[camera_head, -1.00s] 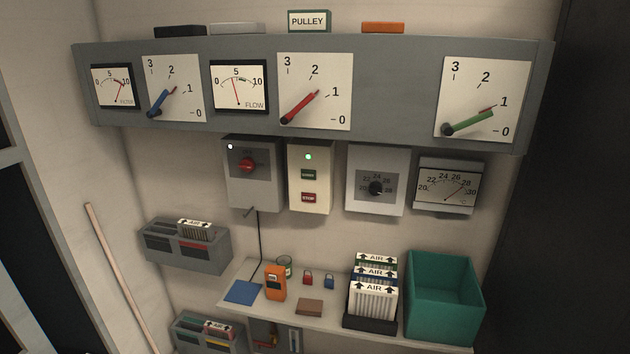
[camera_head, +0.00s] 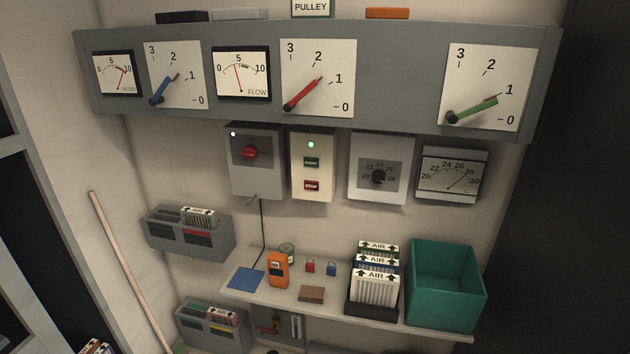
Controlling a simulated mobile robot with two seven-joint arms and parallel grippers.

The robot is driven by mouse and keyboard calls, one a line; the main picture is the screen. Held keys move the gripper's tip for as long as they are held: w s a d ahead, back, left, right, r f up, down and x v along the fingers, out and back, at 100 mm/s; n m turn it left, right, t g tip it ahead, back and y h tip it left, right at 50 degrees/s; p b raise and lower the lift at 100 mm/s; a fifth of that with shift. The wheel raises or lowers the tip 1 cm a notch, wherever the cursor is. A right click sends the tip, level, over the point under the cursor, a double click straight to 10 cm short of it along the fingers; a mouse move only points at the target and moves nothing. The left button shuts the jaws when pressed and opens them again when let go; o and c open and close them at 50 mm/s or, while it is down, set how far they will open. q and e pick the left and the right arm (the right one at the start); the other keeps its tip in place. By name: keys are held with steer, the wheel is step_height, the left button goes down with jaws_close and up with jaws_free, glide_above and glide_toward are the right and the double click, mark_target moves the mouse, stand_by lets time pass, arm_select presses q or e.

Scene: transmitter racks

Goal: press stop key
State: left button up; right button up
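The red stop key (camera_head: 311,186) sits low on a cream control box (camera_head: 313,168) on the wall. Above it on the same box are a dark green start key (camera_head: 311,162) and a lit green lamp (camera_head: 311,145). Neither of my grippers shows in the head view, and nothing touches the stop key.
A grey box with a red knob (camera_head: 249,153) is left of the control box; a thermostat (camera_head: 379,177) is right. A gauge panel (camera_head: 400,75) spans above. The shelf (camera_head: 400,324) below holds an orange meter (camera_head: 277,269), air filters (camera_head: 374,287) and a green bin (camera_head: 446,285).

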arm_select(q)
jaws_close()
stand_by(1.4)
